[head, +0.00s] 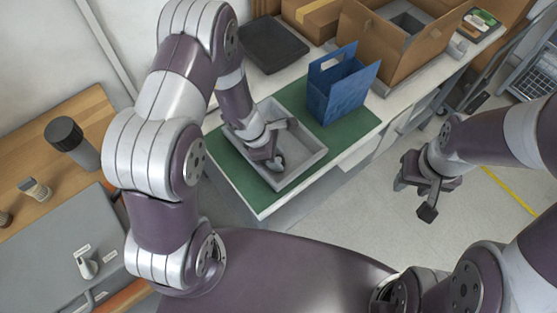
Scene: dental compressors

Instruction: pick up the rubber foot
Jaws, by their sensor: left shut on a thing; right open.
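My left gripper (272,158) reaches down into a grey tray (309,165) on the green mat. It is shut on a small dark piece, the rubber foot (279,164), which shows only in part at the fingertips. The gripper hides the rest of it, and I cannot tell whether it still touches the tray floor. My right gripper (427,197) is open and empty over the bare floor, to the right of the table.
A blue holder (343,88) stands on the green mat (249,192) just right of the tray. Behind are a dark tray (273,45) and an open cardboard box (425,45). A wooden bench (85,105) with a dark cylinder (66,137) is at left.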

